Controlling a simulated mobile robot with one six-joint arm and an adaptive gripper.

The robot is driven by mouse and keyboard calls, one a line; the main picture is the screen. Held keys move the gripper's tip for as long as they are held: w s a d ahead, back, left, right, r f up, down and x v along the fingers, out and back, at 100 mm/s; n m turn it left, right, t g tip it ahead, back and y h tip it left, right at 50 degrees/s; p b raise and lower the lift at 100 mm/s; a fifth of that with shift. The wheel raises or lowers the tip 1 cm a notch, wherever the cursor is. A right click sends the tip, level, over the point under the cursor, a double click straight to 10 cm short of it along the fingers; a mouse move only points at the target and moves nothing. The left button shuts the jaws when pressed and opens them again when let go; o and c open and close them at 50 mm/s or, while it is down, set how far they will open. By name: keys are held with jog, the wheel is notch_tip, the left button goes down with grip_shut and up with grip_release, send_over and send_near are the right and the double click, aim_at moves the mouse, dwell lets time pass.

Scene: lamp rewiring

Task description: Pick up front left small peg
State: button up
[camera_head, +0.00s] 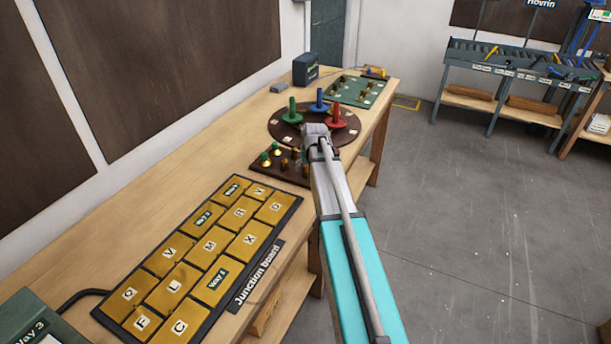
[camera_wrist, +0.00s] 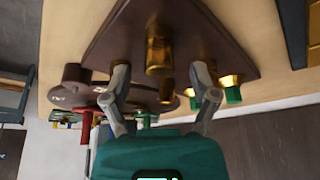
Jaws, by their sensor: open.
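A small dark brown peg board (camera_head: 262,170) lies on the bench, partly hidden by my arm. It holds several small brass pegs (camera_head: 284,163) and, on its left side, green-topped pegs (camera_head: 265,158). I cannot tell for certain which one is the front left small peg. My gripper (camera_wrist: 162,74) is open in the wrist view, and its fingertips are over the board (camera_wrist: 110,45). A brass peg (camera_wrist: 159,50) shows between the two fingers, not gripped. Green-and-brass pegs (camera_wrist: 231,88) show right of the right finger. In the head view my fingertips are hidden behind my wrist.
A round brown board (camera_head: 283,130) with tall green (camera_head: 292,108), blue (camera_head: 319,103) and red (camera_head: 335,117) pegs stands just behind. The junction board (camera_head: 215,250) lies nearer. A green circuit board (camera_head: 357,90) and dark box (camera_head: 305,69) sit at the far end.

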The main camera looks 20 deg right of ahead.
aim_at(306, 167)
jog(key=shift+b+x, duration=1.1)
jog(key=shift+x, duration=0.45)
grip_shut()
